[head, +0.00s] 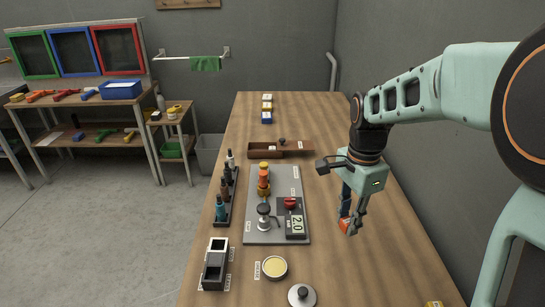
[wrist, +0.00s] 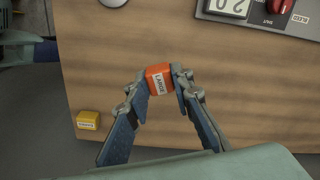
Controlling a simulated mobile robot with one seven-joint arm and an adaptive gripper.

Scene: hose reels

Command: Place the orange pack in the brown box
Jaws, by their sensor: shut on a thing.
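The orange pack (head: 345,225) is between the fingers of my gripper (head: 350,220), over the right side of the wooden bench. In the wrist view my gripper (wrist: 160,82) is shut on the orange pack (wrist: 158,78), and a white label reading "LARGE" shows on it. I cannot tell whether the pack touches the bench. The brown box (head: 264,154) lies farther back on the bench, to the left of my gripper in the head view. A brown lid-like piece with a dark knob (head: 282,141) is at its right part. The box's inside is hard to make out.
A grey plate (head: 262,236) with an orange-topped fitting, a gauge and a red knob stands left of my gripper. A yellow pack (wrist: 88,120) lies near the bench edge. The bench (head: 330,185) is clear between gripper and box.

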